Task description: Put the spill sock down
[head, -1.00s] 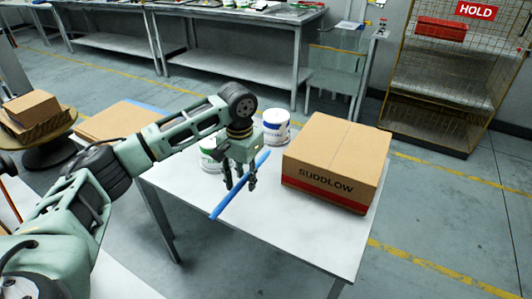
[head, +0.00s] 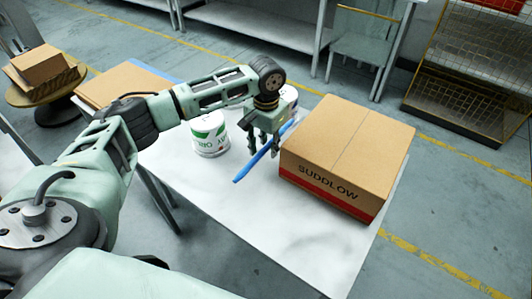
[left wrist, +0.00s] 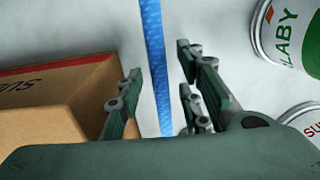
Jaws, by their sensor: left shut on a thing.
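The spill sock (head: 250,166) is a thin, straight blue rod. My left gripper (head: 265,152) is shut on it over the white table (head: 235,220), between a white can and a cardboard box. The lower end of the sock points toward the front left in the head view; the far end is partly hidden behind the gripper. In the left wrist view the sock (left wrist: 153,45) runs between the fingers (left wrist: 160,88) over the pale tabletop. I cannot tell whether it touches the table. My right gripper is not in view.
The large SUDDLOW box (head: 345,150) stands close on the right of the gripper. A white can with a green label (head: 209,135) stands on the left, and another can (head: 289,93) is partly hidden behind the gripper. The front of the table is clear.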

